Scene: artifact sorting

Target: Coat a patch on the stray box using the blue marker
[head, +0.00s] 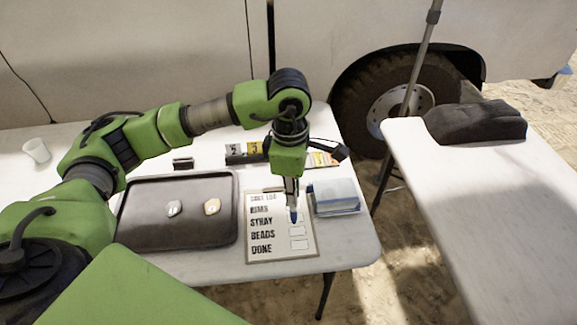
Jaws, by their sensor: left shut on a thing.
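The log board (280,255) lies on the white table with printed rows, among them RIMS, STRAY, BEADS and DONE, and a column of small boxes on its right side. My left gripper (291,203) points down over the board and is shut on the blue marker (294,216). The marker's blue end is down at the STRAY row's box, which it partly hides. I cannot tell whether the tip touches the board. The lower boxes look blank. My right gripper is not in view.
A dark tray (150,235) with two small pieces stands left of the board. A blue-and-white box-like stack (337,197) stands close on the right. Small dark boxes (240,155) are behind, and a white cup (36,151) is at the far left. Another table (470,190) is at right.

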